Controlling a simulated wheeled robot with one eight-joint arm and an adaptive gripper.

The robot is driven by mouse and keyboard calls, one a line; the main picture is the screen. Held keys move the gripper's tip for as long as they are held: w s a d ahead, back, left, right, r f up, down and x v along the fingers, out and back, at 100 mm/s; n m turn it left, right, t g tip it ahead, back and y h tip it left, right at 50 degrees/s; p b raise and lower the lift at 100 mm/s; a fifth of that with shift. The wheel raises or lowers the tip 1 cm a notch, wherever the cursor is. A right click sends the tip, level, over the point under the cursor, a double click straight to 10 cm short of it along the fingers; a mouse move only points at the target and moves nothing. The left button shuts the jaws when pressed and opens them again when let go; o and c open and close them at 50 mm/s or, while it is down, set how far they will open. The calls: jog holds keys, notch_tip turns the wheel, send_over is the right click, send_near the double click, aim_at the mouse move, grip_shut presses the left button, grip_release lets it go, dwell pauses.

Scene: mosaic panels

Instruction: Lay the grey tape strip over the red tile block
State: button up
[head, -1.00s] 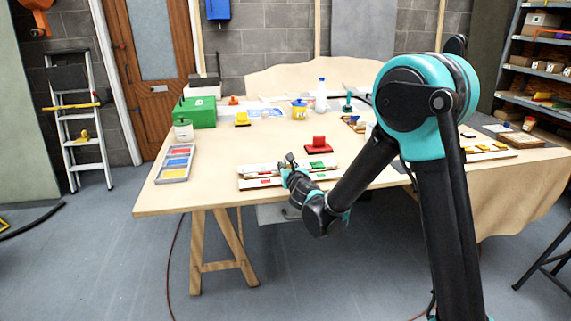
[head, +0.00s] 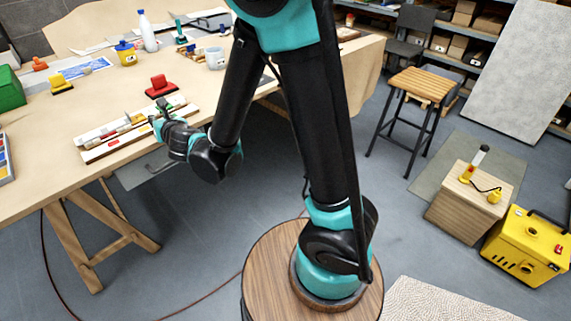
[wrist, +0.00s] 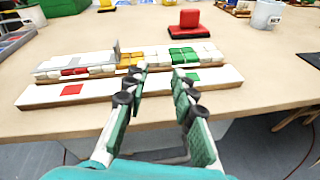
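A row of tile blocks stands on a long board in the wrist view. The red tile block (wrist: 75,72) is at the left, with white tiles beside it. The grey tape strip (wrist: 80,61) lies along the top of this left group, and red shows below its front edge. A small grey upright tab (wrist: 116,48) stands at its right end. Whether the strip touches the block all along I cannot tell. My gripper (wrist: 160,70) is open and empty, in front of and right of the strip. In the head view my gripper (head: 156,124) is beside the board.
Yellow tiles (wrist: 130,60) and a green block (wrist: 188,52) continue the row rightward. A white front strip (wrist: 130,90) carries red and green squares. A red-handled float (wrist: 190,22) stands behind; a mug (wrist: 267,14) is farther right. Bare table lies right of the board.

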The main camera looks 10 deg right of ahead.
jog(key=s+d+f+m+g+h, duration=0.1)
jog(key=d+f+m+h, duration=0.15)
jog(key=d+m, duration=0.6)
jog(key=s+d+f+m+g+h, duration=0.25)
jog(key=d+m, duration=0.35)
jog(key=d, duration=0.6)
jog(key=d+f+m+g+h, duration=0.1)
jog(key=d+m+h, duration=0.2)
jog(key=d+m, duration=0.65)
jog(key=s+d+f+m+g, duration=0.2)
jog(key=s+d+f+m, duration=0.1)
jog(key=s+m, duration=0.4)
jog(key=s+d+f+m+g+y, duration=0.1)
jog(key=s+d+f+m+g, duration=0.2)
jog(key=s+d+m, duration=0.3)
jog(key=s+m, duration=0.1)
jog(key=s, duration=0.3)
jog(key=shift+d+f, duration=0.15)
jog(key=shift+f, duration=0.1)
